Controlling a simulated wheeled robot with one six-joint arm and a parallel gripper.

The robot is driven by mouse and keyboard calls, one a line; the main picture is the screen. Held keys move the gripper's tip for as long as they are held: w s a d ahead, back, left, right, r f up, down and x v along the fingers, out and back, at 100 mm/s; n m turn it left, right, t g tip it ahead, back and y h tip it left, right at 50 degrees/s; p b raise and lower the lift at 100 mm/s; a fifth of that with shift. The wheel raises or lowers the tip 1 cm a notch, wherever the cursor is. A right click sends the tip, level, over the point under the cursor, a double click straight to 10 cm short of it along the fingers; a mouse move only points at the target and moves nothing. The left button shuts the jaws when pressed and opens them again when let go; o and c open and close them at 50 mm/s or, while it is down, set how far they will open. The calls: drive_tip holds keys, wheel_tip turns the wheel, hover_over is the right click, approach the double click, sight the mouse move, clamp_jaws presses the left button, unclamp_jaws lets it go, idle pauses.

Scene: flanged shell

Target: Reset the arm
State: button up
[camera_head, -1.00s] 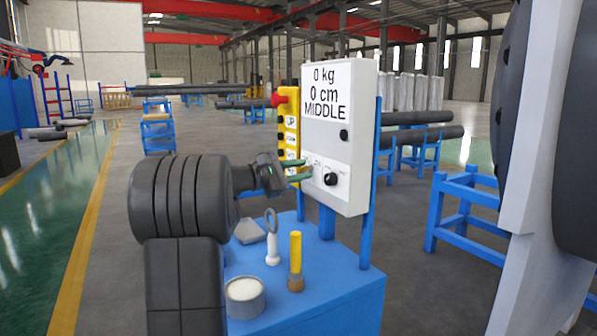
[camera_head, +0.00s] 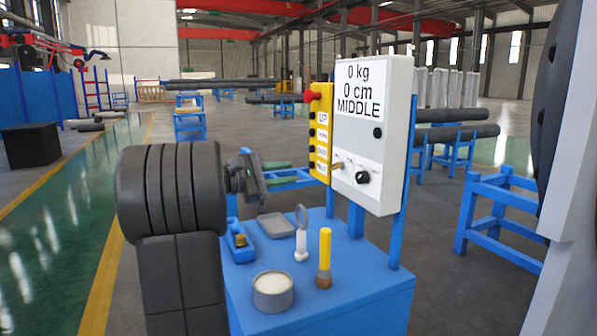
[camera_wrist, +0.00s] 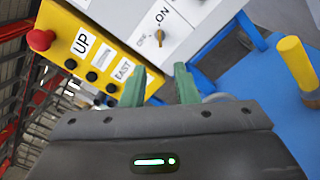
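My gripper (camera_head: 283,173) is at the end of my dark arm, left of the grey control box (camera_head: 372,135). In the wrist view its two green fingers (camera_wrist: 161,86) stand apart with nothing between them, so it is open and empty. The box reads "0 kg, 0 cm, MIDDLE" and has a black knob and a small brass key-like switch on its lower panel. A yellow button pendant (camera_head: 320,140) with a red stop button hangs at the box's left side. The pendant also shows in the wrist view (camera_wrist: 90,55), beyond the fingers.
On the blue table (camera_head: 370,285) stand a round tin (camera_head: 273,291), a yellow-handled brush (camera_head: 324,258), a white-handled ring tool (camera_head: 301,235), a grey tray (camera_head: 275,226) and a blue holder (camera_head: 240,243) with a brass piece. Blue trestles (camera_head: 500,215) stand right.

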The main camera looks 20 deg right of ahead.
sight(332, 167)
drive_tip(key=shift+a, duration=0.25)
drive_tip(key=d, duration=0.9)
drive_tip(key=w+d, duration=0.1)
drive_tip(key=d, duration=0.4)
drive_tip(key=shift+b, duration=0.35)
drive_tip(key=shift+a, duration=0.1)
